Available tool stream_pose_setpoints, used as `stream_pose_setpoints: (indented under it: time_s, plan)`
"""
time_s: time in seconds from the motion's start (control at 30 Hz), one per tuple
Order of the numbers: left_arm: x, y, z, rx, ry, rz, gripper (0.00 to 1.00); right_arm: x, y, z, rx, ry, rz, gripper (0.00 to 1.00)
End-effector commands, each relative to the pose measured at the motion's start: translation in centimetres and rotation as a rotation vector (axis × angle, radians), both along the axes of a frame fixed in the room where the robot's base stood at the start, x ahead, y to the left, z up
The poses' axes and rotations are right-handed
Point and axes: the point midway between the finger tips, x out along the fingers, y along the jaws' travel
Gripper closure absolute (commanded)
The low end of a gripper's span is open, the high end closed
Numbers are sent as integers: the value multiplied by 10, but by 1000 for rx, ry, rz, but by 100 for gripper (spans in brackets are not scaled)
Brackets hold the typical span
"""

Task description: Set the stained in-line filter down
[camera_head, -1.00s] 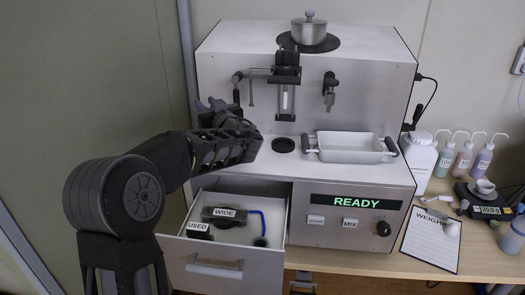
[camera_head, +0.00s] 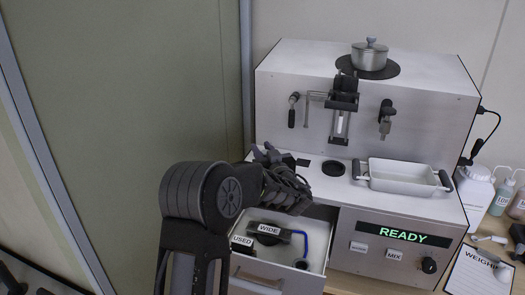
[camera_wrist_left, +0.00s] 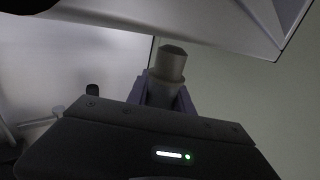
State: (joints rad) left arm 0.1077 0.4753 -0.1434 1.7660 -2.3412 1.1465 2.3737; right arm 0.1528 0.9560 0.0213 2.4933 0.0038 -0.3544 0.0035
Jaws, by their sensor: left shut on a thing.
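My left gripper (camera_head: 266,153) is at the left front of the white analyser, above the open drawer. In the left wrist view, the gripper (camera_wrist_left: 168,95) is shut on a pale beige cylindrical piece, the in-line filter (camera_wrist_left: 170,62), whose end stands out beyond the fingers. I cannot make out stains on it in the dim light. In the head view the filter is hidden by the gripper and forearm. My right gripper is not in view.
The open drawer (camera_head: 318,259) holds a WIDE-labelled part (camera_head: 268,230), a USED-labelled place (camera_head: 242,240) and a blue-handled piece (camera_head: 303,246). A white tray (camera_head: 402,178) and a black disc (camera_head: 333,168) sit on the analyser's deck. A pot (camera_head: 370,54) stands on top.

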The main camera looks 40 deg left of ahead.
Motion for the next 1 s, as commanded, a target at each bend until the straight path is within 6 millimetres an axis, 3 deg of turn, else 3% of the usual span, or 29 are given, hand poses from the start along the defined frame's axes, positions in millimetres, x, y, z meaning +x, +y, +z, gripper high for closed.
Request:
stream_pose_setpoints:
  time_s: [0.1,0.43,0.47,0.5,0.7,1.0]
  plan:
    - [0,-1,-9,1,1,-2,100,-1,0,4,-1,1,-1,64]
    - [0,0,-12,0,-1,-2,100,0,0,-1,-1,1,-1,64]
    - [0,-1,-11,0,-1,-2,71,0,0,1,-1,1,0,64]
    - [0,-1,-11,0,-1,-2,68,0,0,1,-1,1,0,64]
    - [0,-1,-11,0,0,-2,52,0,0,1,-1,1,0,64]
    - [0,-1,-10,0,0,-2,51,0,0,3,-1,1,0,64]
